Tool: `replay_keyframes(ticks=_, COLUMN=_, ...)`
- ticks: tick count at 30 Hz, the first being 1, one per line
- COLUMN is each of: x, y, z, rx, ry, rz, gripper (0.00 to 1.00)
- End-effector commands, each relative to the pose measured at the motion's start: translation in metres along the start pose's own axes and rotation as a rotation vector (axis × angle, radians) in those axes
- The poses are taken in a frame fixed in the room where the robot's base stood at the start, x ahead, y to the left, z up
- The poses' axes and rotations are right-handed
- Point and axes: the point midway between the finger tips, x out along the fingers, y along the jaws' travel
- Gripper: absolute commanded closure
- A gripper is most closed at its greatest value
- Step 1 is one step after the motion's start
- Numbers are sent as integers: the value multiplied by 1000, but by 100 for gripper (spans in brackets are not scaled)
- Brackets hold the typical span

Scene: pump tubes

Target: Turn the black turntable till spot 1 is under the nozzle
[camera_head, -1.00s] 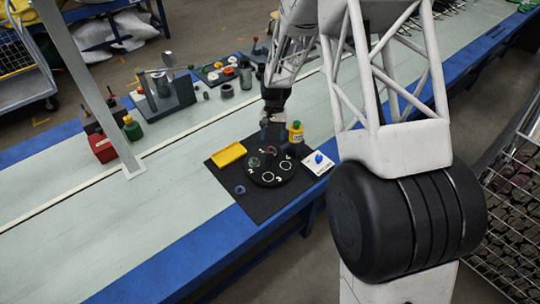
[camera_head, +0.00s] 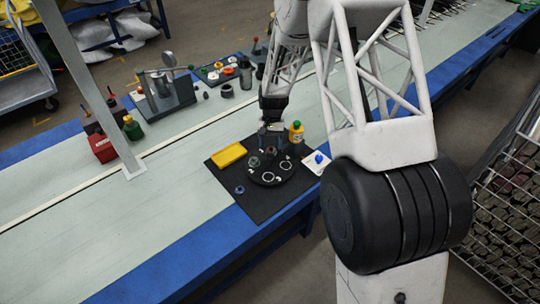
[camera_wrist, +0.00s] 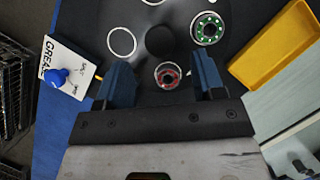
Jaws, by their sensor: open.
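The black turntable (camera_head: 283,176) lies on a black mat, with white ring marks on its top. A green-marked round part (camera_wrist: 207,28) and a red-marked round part (camera_wrist: 168,75) sit on it; two ring marks look empty. My gripper (camera_head: 271,138) is over the far side of the turntable. In the wrist view my gripper (camera_wrist: 162,80) is open, its two blue fingers apart on either side of the red-marked part. I cannot tell whether they touch anything. A black hub (camera_wrist: 161,41) stands at the turntable's middle. I cannot make out the nozzle or read the spot numbers.
A yellow tray (camera_head: 229,155) is left of the turntable. A yellow bottle with a green cap (camera_head: 296,132) and a white card with a blue object (camera_head: 316,162) are to its right. A small blue ring (camera_head: 239,190) lies on the mat.

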Motion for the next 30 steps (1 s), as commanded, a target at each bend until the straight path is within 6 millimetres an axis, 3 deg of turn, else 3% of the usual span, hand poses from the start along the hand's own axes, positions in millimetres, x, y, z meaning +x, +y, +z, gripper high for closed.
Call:
replay_keyframes(ticks=12, x=45, y=0, z=0, rx=0, ry=0, rz=0, gripper=37)
replay_keyframes(ticks=25, x=51, y=0, z=0, rx=0, ry=2, rz=-1, gripper=37)
replay_keyframes(ticks=30, x=51, y=0, z=0, rx=0, ry=2, rz=-1, gripper=62)
